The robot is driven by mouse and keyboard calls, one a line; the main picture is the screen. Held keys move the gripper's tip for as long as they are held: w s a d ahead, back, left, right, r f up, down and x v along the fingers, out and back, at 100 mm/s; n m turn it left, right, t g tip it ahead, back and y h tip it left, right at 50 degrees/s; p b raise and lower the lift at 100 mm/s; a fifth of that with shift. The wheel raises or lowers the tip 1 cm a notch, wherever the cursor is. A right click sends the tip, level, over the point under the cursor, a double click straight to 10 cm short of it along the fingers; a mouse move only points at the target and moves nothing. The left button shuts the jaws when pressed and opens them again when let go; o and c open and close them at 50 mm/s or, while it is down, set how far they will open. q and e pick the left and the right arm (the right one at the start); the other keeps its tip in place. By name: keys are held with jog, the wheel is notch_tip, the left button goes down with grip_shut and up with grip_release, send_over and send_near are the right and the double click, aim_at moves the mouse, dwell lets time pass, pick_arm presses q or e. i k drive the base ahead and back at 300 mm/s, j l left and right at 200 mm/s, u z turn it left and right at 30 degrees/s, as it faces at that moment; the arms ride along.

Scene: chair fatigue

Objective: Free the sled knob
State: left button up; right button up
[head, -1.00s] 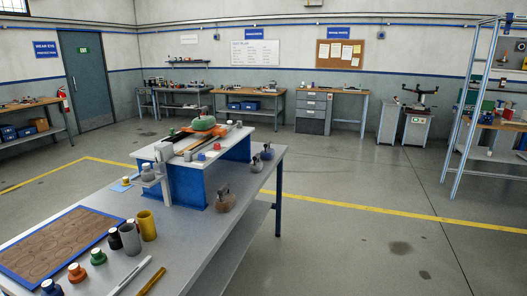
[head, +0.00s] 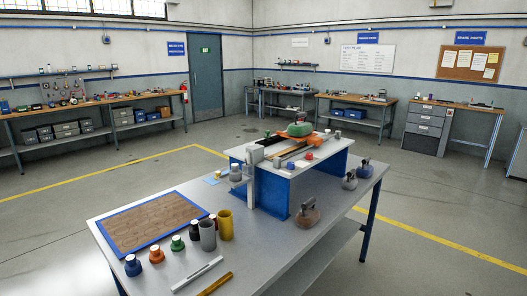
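A test rig with a white top and blue supports (head: 272,192) stands on the grey workbench. On its top is an orange sled-like block (head: 317,138) with a green rounded piece (head: 300,129) on it, at the far part of dark and orange-brown rails (head: 288,152). A small red-topped knob (head: 309,156) sits near the rig's right edge. Which part is the sled knob, and whether something blocks it, is too small to tell. Neither of my grippers is in view.
The grey workbench (head: 330,232) also holds a blue-edged brown mat (head: 150,222), several coloured bottles, a grey cup (head: 207,235), a yellow cup (head: 225,224) and several weights with handles, one brownish (head: 304,215). Open floor surrounds it. Side benches line the walls.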

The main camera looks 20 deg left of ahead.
aim_at(309, 156)
jog(key=i+l+u, duration=0.15)
jog(key=u, duration=0.2)
jog(key=i+l+u, duration=0.1)
jog(key=u, duration=0.25)
jog(key=i+l+u, duration=0.1)
jog(key=l+u, duration=0.25)
jog(key=i+l+u, duration=0.1)
jog(key=l+u, duration=0.2)
jog(key=i+l+u, duration=0.1)
jog(key=l+u, duration=0.2)
jog(key=l, duration=0.15)
